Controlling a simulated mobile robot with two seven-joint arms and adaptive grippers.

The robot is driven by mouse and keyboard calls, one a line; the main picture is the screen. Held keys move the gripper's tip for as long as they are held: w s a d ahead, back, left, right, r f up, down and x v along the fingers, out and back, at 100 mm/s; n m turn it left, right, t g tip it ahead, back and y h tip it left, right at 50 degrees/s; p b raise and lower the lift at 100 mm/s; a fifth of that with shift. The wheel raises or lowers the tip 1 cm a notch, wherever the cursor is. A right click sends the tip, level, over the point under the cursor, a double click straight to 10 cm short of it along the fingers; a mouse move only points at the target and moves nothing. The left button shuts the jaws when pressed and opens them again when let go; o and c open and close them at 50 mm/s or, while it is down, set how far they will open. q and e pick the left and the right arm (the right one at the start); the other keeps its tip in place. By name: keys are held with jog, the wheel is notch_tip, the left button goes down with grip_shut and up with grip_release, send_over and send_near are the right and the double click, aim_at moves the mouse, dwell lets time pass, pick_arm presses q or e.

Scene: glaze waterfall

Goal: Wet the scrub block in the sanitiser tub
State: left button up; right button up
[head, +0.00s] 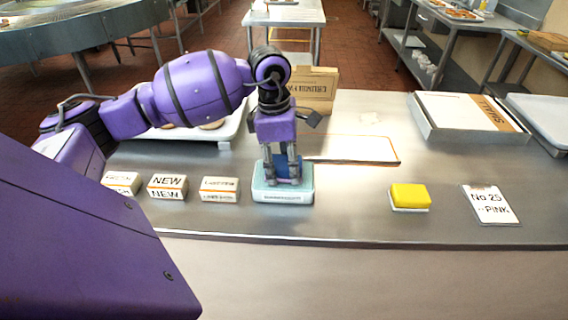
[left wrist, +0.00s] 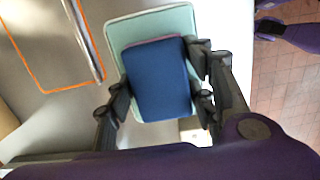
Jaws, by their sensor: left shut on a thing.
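The sanitiser tub (head: 268,196) is a small pale-teal tub near the front edge of the steel counter. My left gripper (head: 284,180) points straight down over it, its fingertips at or just inside the rim. It is shut on the scrub block (left wrist: 158,80), a dark blue block that lies within the tub's outline in the left wrist view. The block shows in the head view as a small blue patch (head: 288,166) between the fingers. Whether its underside touches liquid is hidden. My right gripper is not in the head view; a purple part shows at the left wrist view's upper right.
Several small labelled boxes (head: 220,190) stand left of the tub. A yellow-topped block (head: 410,196) and a "No 25 PINK" card (head: 490,205) lie to the right. Behind are an orange-edged mat (head: 350,149), a cardboard box (head: 318,88) and a white tray (head: 225,139).

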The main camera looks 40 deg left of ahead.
aim_at(287, 161)
pick_arm(q)
jog(key=shift+r+p, duration=0.9)
jog(key=shift+r, duration=2.45)
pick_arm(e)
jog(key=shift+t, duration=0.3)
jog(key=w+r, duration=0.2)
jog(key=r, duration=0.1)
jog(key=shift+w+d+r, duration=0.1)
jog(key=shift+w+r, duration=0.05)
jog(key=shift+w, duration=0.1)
